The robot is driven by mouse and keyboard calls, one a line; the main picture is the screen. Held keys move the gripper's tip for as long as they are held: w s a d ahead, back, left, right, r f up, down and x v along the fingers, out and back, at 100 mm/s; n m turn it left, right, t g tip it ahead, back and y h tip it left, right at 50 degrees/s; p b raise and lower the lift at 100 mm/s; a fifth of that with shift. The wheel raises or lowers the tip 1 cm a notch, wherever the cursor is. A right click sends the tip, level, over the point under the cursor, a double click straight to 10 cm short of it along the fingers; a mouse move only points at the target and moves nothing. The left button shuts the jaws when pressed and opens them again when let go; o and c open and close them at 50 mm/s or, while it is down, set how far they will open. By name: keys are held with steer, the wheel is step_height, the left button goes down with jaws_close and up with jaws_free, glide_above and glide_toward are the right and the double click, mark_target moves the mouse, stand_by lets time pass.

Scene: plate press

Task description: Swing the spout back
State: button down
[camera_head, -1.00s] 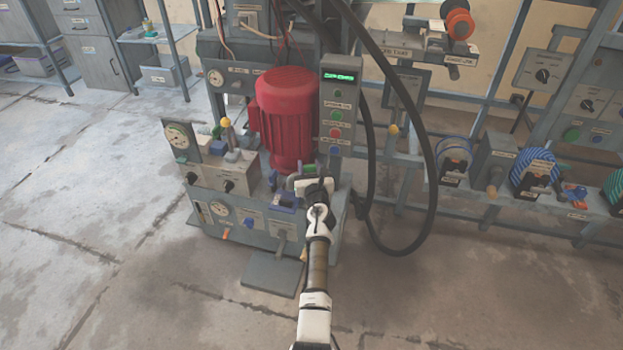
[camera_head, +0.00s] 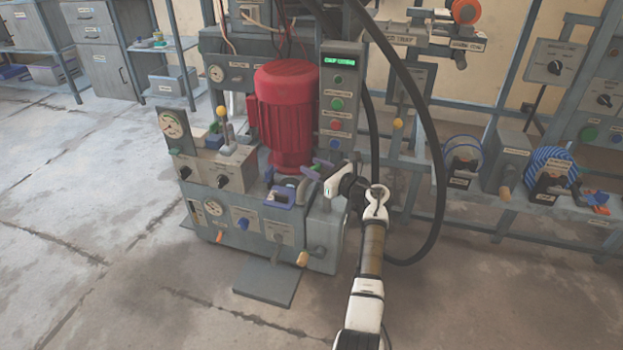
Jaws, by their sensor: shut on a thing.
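My gripper (camera_head: 326,178) is at the right front of the press unit, just below the control box, with its white body turned toward the left. The fingertips and the exact contact are hard to make out. The red motor (camera_head: 287,115) stands upright behind and left of my gripper. A blue-purple bracket (camera_head: 281,197) sits on the unit's top to the left of the jaws.
The control box (camera_head: 340,105) with a lit green display stands close behind my gripper. A thick black hose (camera_head: 436,160) loops down to the right of my arm. Floor is open at the left.

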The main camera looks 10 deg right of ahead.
steer(key=n+g+y+b, duration=0.1)
steer(key=b, duration=0.2)
steer(key=s+d+n+g+y+b, duration=0.1)
steer(key=n+g+y+b, duration=0.1)
steer(key=b, duration=0.1)
steer(key=n+g+y+b, duration=0.1)
steer(key=g+b, duration=0.1)
steer(key=b, duration=0.2)
steer(key=shift+s+d+f+y, duration=0.25)
steer(key=shift+s+d+y, duration=0.05)
steer(key=shift+d, duration=0.1)
steer(key=shift+n+g+b, duration=0.3)
steer(key=shift+n, duration=0.1)
steer(key=shift+s+r+y, duration=0.1)
steer(key=shift+r+y, duration=0.15)
steer(key=shift+y, duration=0.05)
steer(key=shift+d, duration=0.1)
steer(key=c, duration=0.9)
jaws_free()
